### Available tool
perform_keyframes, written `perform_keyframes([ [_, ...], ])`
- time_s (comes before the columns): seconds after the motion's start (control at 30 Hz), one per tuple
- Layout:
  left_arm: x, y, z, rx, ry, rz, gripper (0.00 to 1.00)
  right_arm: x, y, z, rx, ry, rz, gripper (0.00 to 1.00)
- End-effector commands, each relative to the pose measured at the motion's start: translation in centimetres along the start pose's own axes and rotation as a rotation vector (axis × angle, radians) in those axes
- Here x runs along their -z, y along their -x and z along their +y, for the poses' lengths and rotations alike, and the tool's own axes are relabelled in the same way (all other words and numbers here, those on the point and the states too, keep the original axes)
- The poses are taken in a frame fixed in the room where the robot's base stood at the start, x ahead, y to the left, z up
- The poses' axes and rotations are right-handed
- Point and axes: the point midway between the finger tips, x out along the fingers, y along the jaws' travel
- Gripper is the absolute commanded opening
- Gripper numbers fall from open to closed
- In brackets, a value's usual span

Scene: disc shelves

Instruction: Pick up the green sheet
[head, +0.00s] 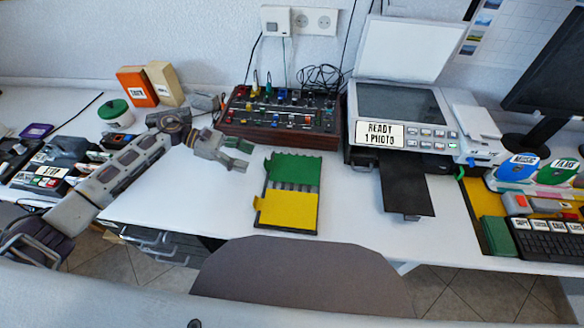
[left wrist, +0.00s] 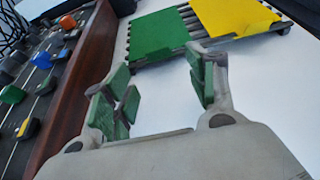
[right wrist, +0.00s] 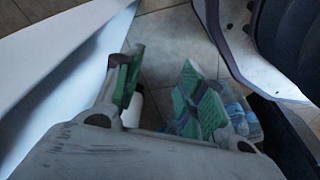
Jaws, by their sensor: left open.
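The green sheet (head: 294,168) lies flat on the rear part of a dark slatted rack (head: 290,187) on the white desk. A yellow sheet (head: 287,209) lies on the front part of the same rack. My left gripper (head: 239,154) is open and empty, just left of the green sheet and apart from it. In the left wrist view, the green sheet (left wrist: 158,35) is beyond the open fingers (left wrist: 160,88), with the yellow sheet (left wrist: 232,12) to its right. My right gripper (right wrist: 160,85) is open and empty over the floor, out of the head view.
A mixer panel (head: 280,112) with coloured knobs stands behind the rack. A printer (head: 400,115) with an open lid and a black tray (head: 405,185) is to the right. A chair back (head: 300,280) is in front. White desk around the rack is clear.

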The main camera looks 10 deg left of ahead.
Motion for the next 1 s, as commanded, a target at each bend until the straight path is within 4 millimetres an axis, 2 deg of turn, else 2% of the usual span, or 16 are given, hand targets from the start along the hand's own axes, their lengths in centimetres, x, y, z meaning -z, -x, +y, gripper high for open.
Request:
perform_keyframes([
  [0.27, -0.4, -2.2, 0.0, 0.002, -0.001, -0.002, 0.57, -0.2, -0.2, 0.1, -0.001, -0.001, 0.006, 0.4],
  [0.5, -0.5, -4.7, 0.0, 0.002, -0.001, -0.002, 0.57, -1.5, -0.8, 0.1, -0.002, -0.001, -0.013, 0.4],
  [1.0, -0.5, -5.1, 0.0, 0.0, 0.0, 0.0, 0.57, -1.3, -0.7, 0.2, -0.003, -0.001, -0.007, 0.4],
])
